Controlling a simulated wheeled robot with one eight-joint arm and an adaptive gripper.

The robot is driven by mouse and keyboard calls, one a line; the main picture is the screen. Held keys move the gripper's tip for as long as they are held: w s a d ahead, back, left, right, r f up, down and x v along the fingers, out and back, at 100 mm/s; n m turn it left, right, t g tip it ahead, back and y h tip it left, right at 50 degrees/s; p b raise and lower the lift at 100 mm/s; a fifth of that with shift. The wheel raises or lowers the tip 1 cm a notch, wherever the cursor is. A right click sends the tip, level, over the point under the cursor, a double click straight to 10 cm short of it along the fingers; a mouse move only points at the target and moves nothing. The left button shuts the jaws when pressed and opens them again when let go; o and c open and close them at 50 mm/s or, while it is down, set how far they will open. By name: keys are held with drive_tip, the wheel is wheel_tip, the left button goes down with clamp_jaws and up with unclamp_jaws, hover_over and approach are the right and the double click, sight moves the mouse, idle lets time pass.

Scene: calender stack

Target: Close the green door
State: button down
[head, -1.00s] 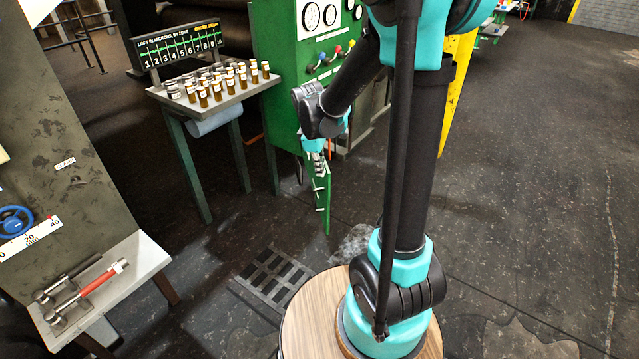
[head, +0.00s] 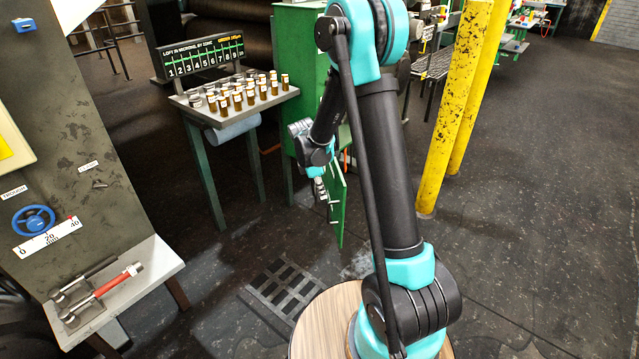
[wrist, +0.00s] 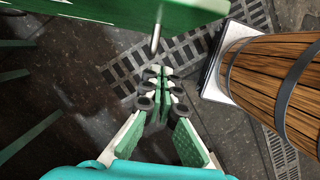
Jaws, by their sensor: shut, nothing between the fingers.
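The green door (head: 338,203) stands swung open from the lower part of the green cabinet (head: 300,60), seen nearly edge-on in the head view. Small pale pegs stick out from it. In the wrist view a green panel, seemingly the door (wrist: 110,12), crosses the top, with a metal pin pointing down from it. My gripper (head: 320,188) is low, just left of the door in the head view. In the wrist view my gripper (wrist: 160,85) has its fingertips together and empty, just below the pin. I cannot tell whether it touches the door.
A table (head: 235,108) with several brown bottles stands left of the cabinet. A grey stand (head: 150,265) with a red-handled tool is at left. A yellow post (head: 455,110) rises at right. A floor grate (head: 285,288) lies below the door. Open floor extends right.

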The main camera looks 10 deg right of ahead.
drive_tip(key=shift+w+d+f, duration=0.1)
drive_tip(key=shift+d+f, duration=0.25)
drive_tip(key=shift+d, duration=0.4)
drive_tip(key=shift+s+d+f, duration=0.1)
drive_tip(key=shift+d+f, duration=0.3)
drive_tip(key=shift+d, duration=0.4)
drive_tip(key=shift+w+d+f, duration=0.1)
drive_tip(key=shift+d+f, duration=0.25)
drive_tip(key=shift+d, duration=0.4)
